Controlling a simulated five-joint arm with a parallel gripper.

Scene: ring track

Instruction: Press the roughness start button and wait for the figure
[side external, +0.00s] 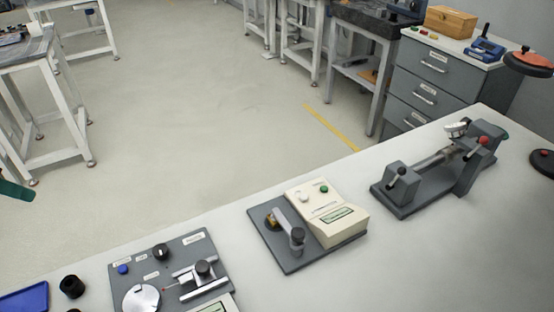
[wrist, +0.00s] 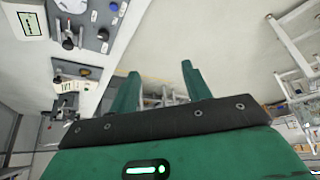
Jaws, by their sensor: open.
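A cream instrument (side external: 325,222) on a dark grey base stands mid-bench in the side view. It has a green button (side external: 324,189), a pale round knob (side external: 302,198) and a small display; its labels are too small to read. A grey panel (side external: 135,262) to its left carries a blue button (side external: 123,269), a black knob and a silver disc. I cannot tell which button is the roughness start. My gripper (wrist: 158,82) is open and empty in the wrist view, apart from the bench. A green part of it (side external: 14,191) shows at the side view's left edge.
A grey fixture (side external: 437,170) with a red knob stands on the bench's right. A blue tray (side external: 24,299) and a black cylinder (side external: 73,286) are at front left. A drawer cabinet (side external: 433,88) stands beyond. The floor is open behind the bench.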

